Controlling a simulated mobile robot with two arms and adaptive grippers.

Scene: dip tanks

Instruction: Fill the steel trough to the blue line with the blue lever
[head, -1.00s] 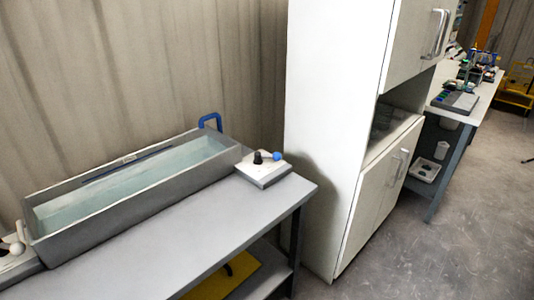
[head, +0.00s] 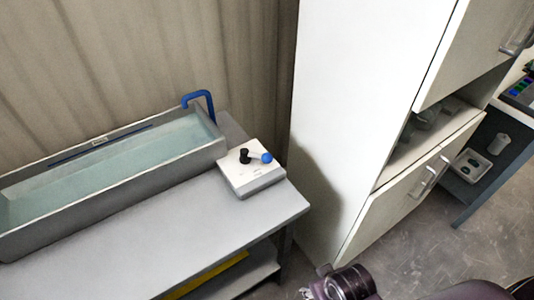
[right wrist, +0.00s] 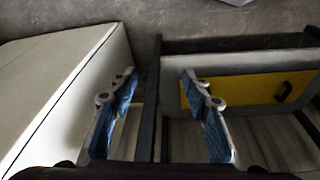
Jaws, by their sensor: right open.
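The steel trough (head: 120,188) stands on a grey bench at the left of the head view, with pale bluish water (head: 120,160) in it. A dark blue line (head: 100,145) runs along the inside of its far wall; the water surface looks a little below it. A blue spout (head: 203,97) bends over the trough's right end. The blue lever (head: 265,157) sticks out of a white box (head: 250,178) to the right of the trough. My right gripper (right wrist: 159,75) is open and empty, away from the lever. My left gripper is out of view.
A black knob (head: 244,155) sits beside the blue lever. A tall white cabinet (head: 335,120) stands just right of the bench. A yellow thing (right wrist: 245,92) with a black handle lies under the bench. The bench front (head: 160,240) is clear.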

